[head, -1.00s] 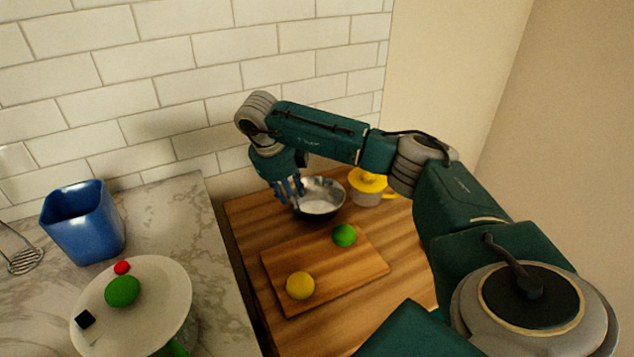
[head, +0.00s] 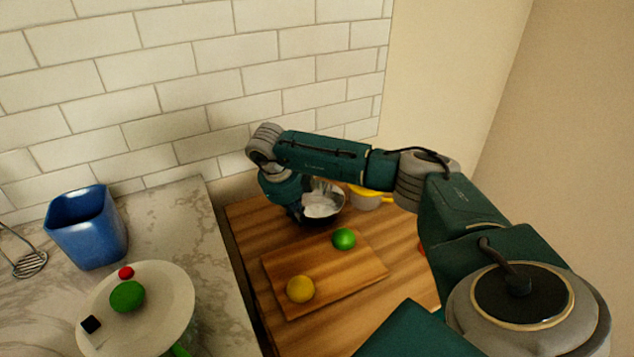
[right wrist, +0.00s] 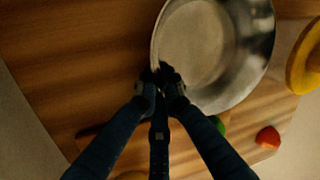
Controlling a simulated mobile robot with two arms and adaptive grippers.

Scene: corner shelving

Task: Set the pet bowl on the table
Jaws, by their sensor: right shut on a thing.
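The pet bowl (head: 324,203) is a round metal bowl, silver inside with a dark outside. It sits upright at the back of the wooden table (head: 246,217). In the right wrist view the bowl (right wrist: 215,50) fills the upper middle. My right gripper (right wrist: 161,75) is shut on the bowl's near rim. In the head view the right gripper (head: 301,214) is at the bowl's left side, its fingertips mostly hidden by the hand. I cannot tell whether the bowl touches the wood. My left gripper is not in view.
A yellow-lidded pot (head: 368,199) stands right of the bowl. A red item (right wrist: 268,138) lies nearby. Left, the marble counter (head: 205,232) bears a blue container (head: 86,228) and a white plate (head: 180,290).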

